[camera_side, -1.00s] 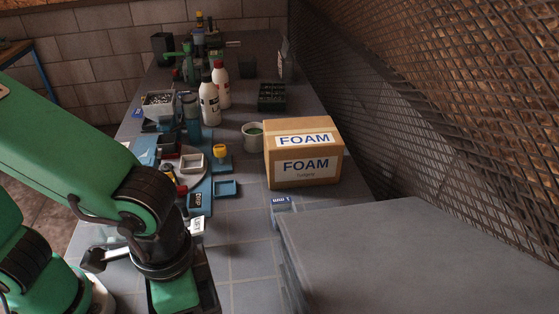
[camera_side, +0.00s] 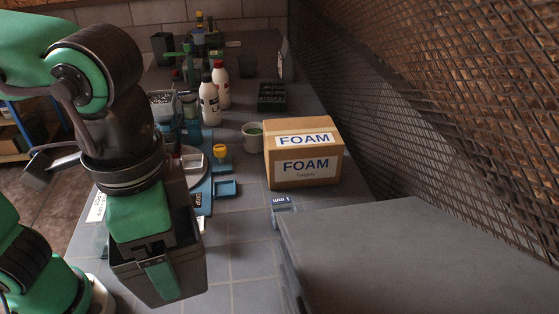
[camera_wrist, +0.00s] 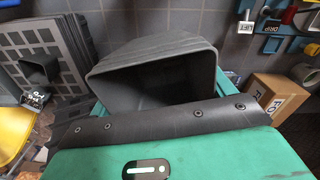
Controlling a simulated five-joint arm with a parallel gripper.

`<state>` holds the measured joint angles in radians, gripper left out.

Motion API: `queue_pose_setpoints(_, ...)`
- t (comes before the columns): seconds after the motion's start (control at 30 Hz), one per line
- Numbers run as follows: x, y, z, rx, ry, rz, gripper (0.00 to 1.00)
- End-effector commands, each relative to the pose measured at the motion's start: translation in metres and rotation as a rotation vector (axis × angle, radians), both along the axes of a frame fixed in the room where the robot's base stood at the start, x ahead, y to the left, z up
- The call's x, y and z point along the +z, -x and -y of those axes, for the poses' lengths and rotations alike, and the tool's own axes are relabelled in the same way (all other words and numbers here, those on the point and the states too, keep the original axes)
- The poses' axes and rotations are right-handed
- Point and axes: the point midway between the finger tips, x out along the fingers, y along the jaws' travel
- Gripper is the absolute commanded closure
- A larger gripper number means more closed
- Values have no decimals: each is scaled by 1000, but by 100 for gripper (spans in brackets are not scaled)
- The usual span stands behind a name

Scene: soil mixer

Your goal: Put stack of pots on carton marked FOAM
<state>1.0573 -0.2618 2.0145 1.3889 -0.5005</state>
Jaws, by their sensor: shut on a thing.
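A stack of dark grey square pots (camera_side: 188,274) hangs in my gripper (camera_side: 160,268) at the lower left of the side view. A green finger lies against the near wall of the stack; the other finger is hidden. In the wrist view the stack (camera_wrist: 150,52) shows its open, empty mouth. The carton marked FOAM (camera_side: 304,157) is a closed brown box on the bench, right of and beyond my gripper. Its top shows no load. It also shows at the right edge of the wrist view (camera_wrist: 276,94).
A large grey box (camera_side: 410,255) fills the right foreground. A white pot (camera_side: 252,136) stands beside the carton's left side. Bottles (camera_side: 209,103) and a black tray (camera_side: 271,97) are farther back. A mesh wall runs along the right. Bench between stack and carton is largely clear.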

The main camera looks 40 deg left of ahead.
Motion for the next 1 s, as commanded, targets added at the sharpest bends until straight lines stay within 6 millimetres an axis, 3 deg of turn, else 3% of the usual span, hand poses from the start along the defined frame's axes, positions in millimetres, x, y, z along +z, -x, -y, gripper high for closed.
queue_pose_setpoints(0.1,26,0,1,0,4,2,42)
queue_pose_setpoints(0.3,58,-1,1,4,2,1,42)
queue_pose_setpoints(0.67,74,-69,23,260,-1,0,42)
queue_pose_setpoints(1.0,84,-159,31,563,-2,-1,42)
